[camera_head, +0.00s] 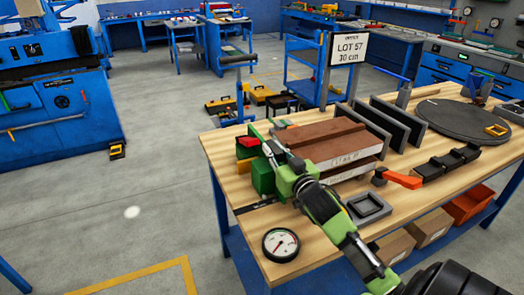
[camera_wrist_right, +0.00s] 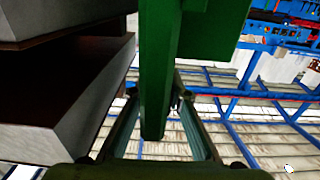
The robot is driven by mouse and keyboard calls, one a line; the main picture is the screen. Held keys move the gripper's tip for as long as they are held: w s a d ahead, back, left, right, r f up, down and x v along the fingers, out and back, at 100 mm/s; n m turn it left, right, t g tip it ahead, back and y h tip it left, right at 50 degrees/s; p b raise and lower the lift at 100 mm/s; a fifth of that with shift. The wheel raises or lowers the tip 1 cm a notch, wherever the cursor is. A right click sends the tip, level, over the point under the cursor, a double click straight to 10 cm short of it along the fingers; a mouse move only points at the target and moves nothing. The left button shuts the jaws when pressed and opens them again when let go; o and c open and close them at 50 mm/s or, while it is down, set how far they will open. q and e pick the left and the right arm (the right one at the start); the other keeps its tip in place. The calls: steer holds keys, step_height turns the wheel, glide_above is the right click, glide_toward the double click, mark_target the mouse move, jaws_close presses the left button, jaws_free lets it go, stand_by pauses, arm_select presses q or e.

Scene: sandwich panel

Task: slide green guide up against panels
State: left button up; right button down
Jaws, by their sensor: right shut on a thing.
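The green guide (camera_head: 262,178) stands at the left end of the stacked panels on the workbench, partly hidden by my arm. The brown-topped panels (camera_head: 335,142) have pale lower edges. My right gripper (camera_head: 274,152) is shut on the guide's upright part. In the right wrist view the green guide (camera_wrist_right: 160,70) runs between my two fingers. The panels (camera_wrist_right: 65,95) lie just left of it there, with a narrow gap visible lower down; I cannot tell whether they touch. My left gripper is not in view.
Black upright plates (camera_head: 386,122), a grey square frame (camera_head: 368,206), an orange-handled clamp (camera_head: 402,180) and a dial gauge (camera_head: 281,244) stand around the panels. A lot sign (camera_head: 348,48) rises behind. The wooden bench (camera_head: 225,165) is bare at left.

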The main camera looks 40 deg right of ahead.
steer(key=shift+w+a+f, duration=0.1)
steer(key=shift+a, duration=0.4)
steer(key=c, duration=1.9)
jaws_free()
steer(key=shift+d, duration=0.1)
steer(key=v, duration=1.2)
